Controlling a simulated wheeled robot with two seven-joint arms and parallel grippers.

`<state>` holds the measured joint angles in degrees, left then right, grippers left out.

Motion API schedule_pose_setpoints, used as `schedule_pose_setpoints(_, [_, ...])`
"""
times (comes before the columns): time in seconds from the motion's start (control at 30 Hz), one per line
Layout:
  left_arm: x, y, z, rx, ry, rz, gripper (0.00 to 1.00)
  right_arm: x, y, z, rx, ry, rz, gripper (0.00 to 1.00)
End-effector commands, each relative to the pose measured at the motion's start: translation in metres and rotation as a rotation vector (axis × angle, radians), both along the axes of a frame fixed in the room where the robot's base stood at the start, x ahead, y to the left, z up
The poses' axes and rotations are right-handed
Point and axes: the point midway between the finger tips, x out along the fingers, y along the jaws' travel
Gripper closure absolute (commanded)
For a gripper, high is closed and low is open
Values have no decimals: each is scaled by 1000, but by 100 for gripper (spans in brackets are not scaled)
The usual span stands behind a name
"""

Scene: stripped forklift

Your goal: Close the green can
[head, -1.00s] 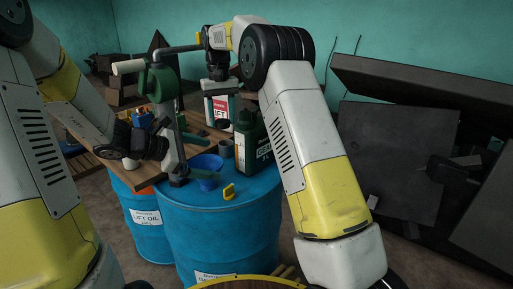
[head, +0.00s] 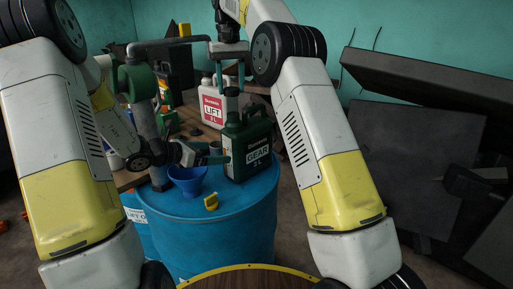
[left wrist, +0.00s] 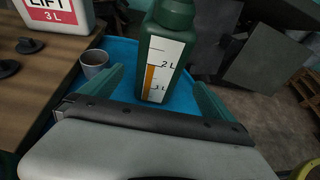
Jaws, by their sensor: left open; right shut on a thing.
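The green can (head: 248,158), labelled GEAR 3 L, stands upright on the blue drum (head: 235,212). Its dark green neck is at the top left (head: 233,118); I cannot tell whether a lid sits on it. My left gripper (head: 215,153) is open at the can's left side. In the left wrist view the can (left wrist: 167,62) stands ahead, between the two green fingers of my left gripper (left wrist: 163,97).
A blue funnel (head: 187,181) and a small yellow piece (head: 211,202) are on the drum in front of the can. A white LIFT can (head: 212,107) stands behind on the wooden bench. A grey cup (left wrist: 95,64) is left of the green can. A pump pipe (head: 150,122) rises at left.

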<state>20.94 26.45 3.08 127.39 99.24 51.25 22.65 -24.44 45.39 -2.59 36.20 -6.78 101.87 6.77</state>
Motion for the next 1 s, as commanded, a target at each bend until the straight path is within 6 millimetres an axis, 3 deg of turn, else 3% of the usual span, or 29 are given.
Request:
schedule_pose_setpoints(0.47, [3,-3,-2,-1,1,1,0,0,0,0,0,0,0,90])
schedule_pose_setpoints(1.0, [57,-66,-37,0,2,-1,0,0,0,0,0,0,0,90])
